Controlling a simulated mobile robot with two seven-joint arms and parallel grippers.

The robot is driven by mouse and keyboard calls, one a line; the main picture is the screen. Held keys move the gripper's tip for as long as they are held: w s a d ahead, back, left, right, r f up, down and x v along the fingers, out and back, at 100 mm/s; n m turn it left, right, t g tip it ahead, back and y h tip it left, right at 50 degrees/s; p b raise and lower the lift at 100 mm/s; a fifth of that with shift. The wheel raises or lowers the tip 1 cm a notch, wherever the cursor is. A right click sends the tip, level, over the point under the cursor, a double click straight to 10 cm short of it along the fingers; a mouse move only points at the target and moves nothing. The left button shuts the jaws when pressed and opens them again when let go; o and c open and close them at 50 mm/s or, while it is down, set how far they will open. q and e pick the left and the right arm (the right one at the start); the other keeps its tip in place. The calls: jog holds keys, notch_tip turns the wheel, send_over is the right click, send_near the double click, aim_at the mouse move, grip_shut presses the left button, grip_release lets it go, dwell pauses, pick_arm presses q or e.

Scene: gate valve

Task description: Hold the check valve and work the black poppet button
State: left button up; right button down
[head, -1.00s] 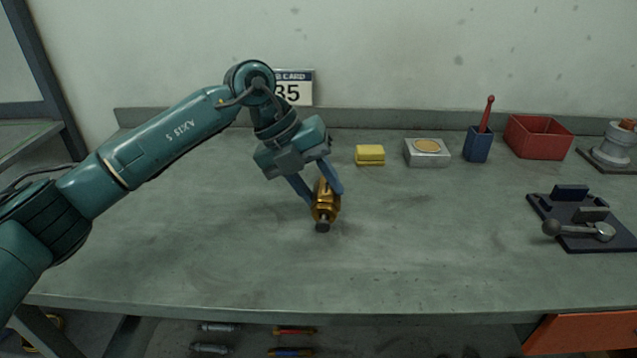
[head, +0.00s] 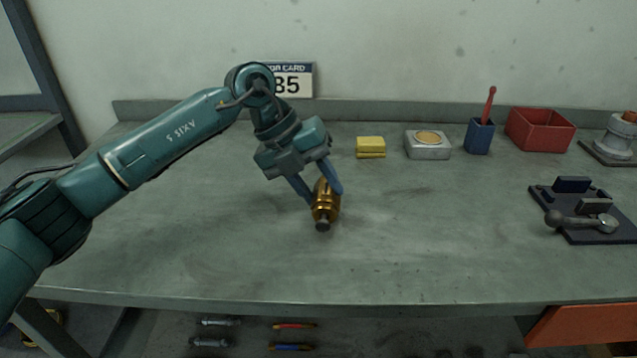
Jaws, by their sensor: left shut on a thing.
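The check valve (head: 326,205) is a brass-coloured body with a dark grey end that points down and toward me. My left gripper (head: 318,190) is shut on it, with its blue fingers on either side of the brass body. The valve is over the middle of the bench; I cannot tell whether its lower end touches the surface. The dark end piece (head: 322,225) shows at the bottom; I cannot tell whether it is the black poppet button. My right gripper is not in view.
On the bench (head: 220,260) stand a yellow block (head: 370,147), a grey box with a tan disc (head: 428,145), a blue cup (head: 479,136), a red bin (head: 540,130) and a grey valve (head: 618,140). A dark vise-like fixture (head: 580,212) lies at right. The front middle is clear.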

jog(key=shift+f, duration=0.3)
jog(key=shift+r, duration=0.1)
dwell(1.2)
